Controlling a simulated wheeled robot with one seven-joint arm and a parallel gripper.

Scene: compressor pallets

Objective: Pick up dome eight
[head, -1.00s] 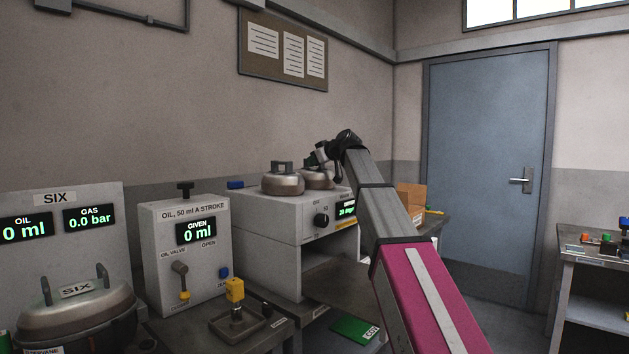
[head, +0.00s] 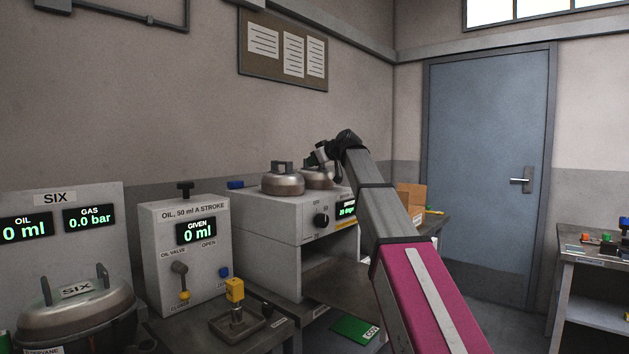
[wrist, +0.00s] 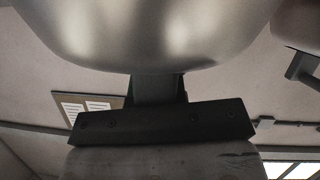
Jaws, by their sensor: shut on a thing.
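A steel dome (head: 318,178) sits at the back right of the grey heater unit, partly hidden by my arm. I cannot read a label marking it as eight. My gripper (head: 322,156) is over this dome and shut on its handle. In the wrist view the picture is turned over, with the dome's smooth metal side (wrist: 150,35) filling the top. Its dark handle (wrist: 155,90) meets the dark bar of my gripper (wrist: 160,122) below. I cannot see any gap under the dome.
A second steel dome (head: 283,180) stands close to the left on the grey heater unit (head: 265,225); it also shows in the wrist view (wrist: 297,25). A dome marked six (head: 75,308) and an oil unit (head: 186,255) stand left. Cardboard boxes (head: 412,197) are behind my arm.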

